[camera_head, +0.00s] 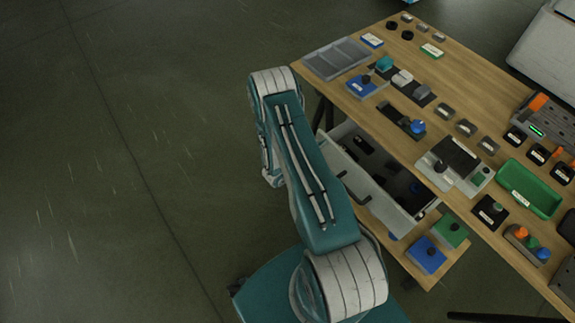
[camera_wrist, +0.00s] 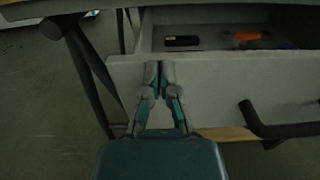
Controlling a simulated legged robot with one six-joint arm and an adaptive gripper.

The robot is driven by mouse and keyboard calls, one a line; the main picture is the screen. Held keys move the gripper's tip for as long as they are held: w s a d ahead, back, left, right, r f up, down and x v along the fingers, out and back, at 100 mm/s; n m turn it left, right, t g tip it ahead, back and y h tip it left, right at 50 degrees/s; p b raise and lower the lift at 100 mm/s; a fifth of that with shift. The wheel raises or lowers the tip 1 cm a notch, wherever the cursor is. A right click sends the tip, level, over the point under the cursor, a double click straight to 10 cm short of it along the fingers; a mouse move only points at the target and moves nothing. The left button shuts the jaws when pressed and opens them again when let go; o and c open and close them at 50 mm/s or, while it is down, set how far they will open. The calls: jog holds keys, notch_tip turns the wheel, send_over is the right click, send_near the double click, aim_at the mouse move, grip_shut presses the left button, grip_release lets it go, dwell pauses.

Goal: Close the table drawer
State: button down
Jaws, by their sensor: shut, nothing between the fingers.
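The table drawer (camera_head: 337,174) is grey and stands pulled out from under the wooden table (camera_head: 470,70), with dark items inside. In the wrist view its front panel (camera_wrist: 228,88) fills the middle, with a dark bar handle (camera_wrist: 280,128) at the right. My gripper (camera_wrist: 160,70) is shut and empty, its fingertips pointing at the upper left part of the front panel. I cannot tell whether they touch it. In the head view my arm hides the gripper and part of the drawer front.
A lower wooden shelf (camera_head: 409,268) holds a blue block (camera_head: 426,256) and a green block (camera_head: 450,231). The tabletop carries a grey tray (camera_head: 337,57), a green bin (camera_head: 530,188) and many small parts. A dark table leg (camera_wrist: 88,70) stands left of my gripper. The floor at left is clear.

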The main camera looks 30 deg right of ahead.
jog(key=w+d, duration=0.1)
jog(key=d, duration=1.2)
jog(key=shift+d+r, duration=0.15)
jog(key=shift+d, duration=0.2)
jog(key=shift+w+d+r, duration=0.1)
jog(key=shift+w+d, duration=0.05)
